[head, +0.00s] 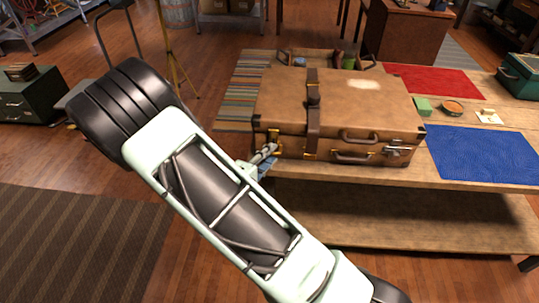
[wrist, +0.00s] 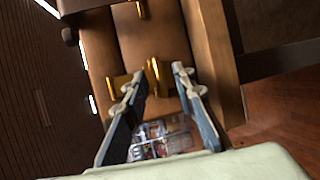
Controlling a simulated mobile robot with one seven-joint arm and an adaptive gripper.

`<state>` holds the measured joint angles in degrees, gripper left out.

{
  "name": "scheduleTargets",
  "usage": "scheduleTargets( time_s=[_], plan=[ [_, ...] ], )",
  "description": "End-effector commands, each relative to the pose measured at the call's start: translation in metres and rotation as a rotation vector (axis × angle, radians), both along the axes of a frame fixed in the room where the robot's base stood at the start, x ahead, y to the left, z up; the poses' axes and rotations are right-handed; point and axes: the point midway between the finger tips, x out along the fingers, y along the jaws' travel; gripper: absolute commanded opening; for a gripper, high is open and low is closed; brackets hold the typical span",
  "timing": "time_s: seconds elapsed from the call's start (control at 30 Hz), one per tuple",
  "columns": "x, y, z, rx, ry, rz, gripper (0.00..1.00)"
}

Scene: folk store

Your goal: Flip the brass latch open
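A brown leather suitcase (head: 340,105) lies shut on the wooden table. A brass latch (head: 273,138) is on its front face near the left corner. In the wrist view the brass latch (wrist: 156,75) shows as upright gold pieces against the leather. My gripper (head: 265,154) is at the suitcase's front left, close to that latch. In the wrist view my gripper (wrist: 154,76) is open, with a blue-grey finger on either side of the latch area. I cannot tell whether a finger touches the brass. My arm hides part of the floor and table's left end.
A leather strap (head: 313,100) crosses the suitcase, and carrying handles stick out from its front. To the right are a blue mat (head: 485,153), a green block (head: 423,104) and a small round dish (head: 453,107). A red mat (head: 430,80) lies behind.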

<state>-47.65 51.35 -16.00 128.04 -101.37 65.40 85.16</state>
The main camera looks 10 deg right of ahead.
Motion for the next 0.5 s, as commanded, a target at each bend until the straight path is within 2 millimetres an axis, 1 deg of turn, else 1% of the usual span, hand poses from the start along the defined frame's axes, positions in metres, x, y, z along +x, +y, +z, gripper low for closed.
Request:
scheduleTargets(
  time_s=[0.3, 0.5],
  plan=[
    [0.002, -0.0021, -0.001, 0.0, 0.001, 0.0, 0.25],
    [0.0019, -0.002, -0.001, 0.0, 0.001, 0.0, 0.03]
  ],
)
